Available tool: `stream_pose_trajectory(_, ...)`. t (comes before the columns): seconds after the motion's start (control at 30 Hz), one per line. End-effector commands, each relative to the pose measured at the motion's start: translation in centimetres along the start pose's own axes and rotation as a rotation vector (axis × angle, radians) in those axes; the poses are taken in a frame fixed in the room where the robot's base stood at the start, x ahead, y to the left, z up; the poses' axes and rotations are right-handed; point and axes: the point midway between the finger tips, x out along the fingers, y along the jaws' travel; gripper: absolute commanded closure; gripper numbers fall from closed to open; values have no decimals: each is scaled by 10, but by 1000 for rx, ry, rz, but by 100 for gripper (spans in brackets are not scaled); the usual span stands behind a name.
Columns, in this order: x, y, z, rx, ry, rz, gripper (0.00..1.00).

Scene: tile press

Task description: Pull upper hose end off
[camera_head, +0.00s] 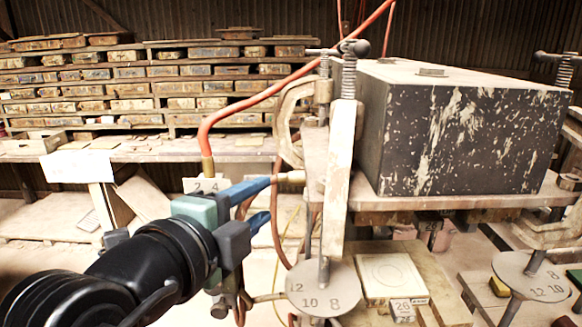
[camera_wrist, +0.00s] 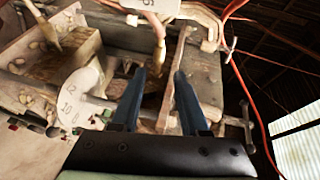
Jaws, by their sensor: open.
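A red hose (camera_head: 260,98) slants down from the top of the head view and bends downward at the left of the press. It ends in a brass-coloured end piece (camera_head: 207,168) above a numbered tag (camera_head: 205,185); what lies below is hidden behind my gripper. My gripper (camera_head: 267,200) has two blue fingers, spread apart and pointing right toward the press. A pale fitting (camera_head: 291,177) is close to the upper fingertip; contact cannot be told. In the wrist view nothing is clasped between the fingers (camera_wrist: 160,74); a copper-coloured hose piece (camera_wrist: 158,28) shows beyond them.
The press carries a big dark block (camera_head: 460,135) on a plate beside a pale upright (camera_head: 340,165). A brownish hose (camera_head: 279,235) hangs near the fingers. Shelves of tiles (camera_head: 150,85) fill the back.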

Motion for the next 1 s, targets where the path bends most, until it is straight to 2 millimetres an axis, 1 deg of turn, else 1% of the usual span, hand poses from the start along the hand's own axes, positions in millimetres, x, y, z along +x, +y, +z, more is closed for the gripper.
stream_pose_trajectory(0.3, 66, -3, -2, -4, 2, 5, 55)
stream_pose_trajectory(0.4, 84, -3, -2, -3, 2, 3, 55)
stream_pose_trajectory(0.5, 98, -2, -1, -3, 1, 3, 55)
stream_pose_trajectory(0.7, 112, 0, -1, -2, -1, 1, 55)
stream_pose_trajectory(1.0, 114, 0, 0, -1, -2, -1, 55)
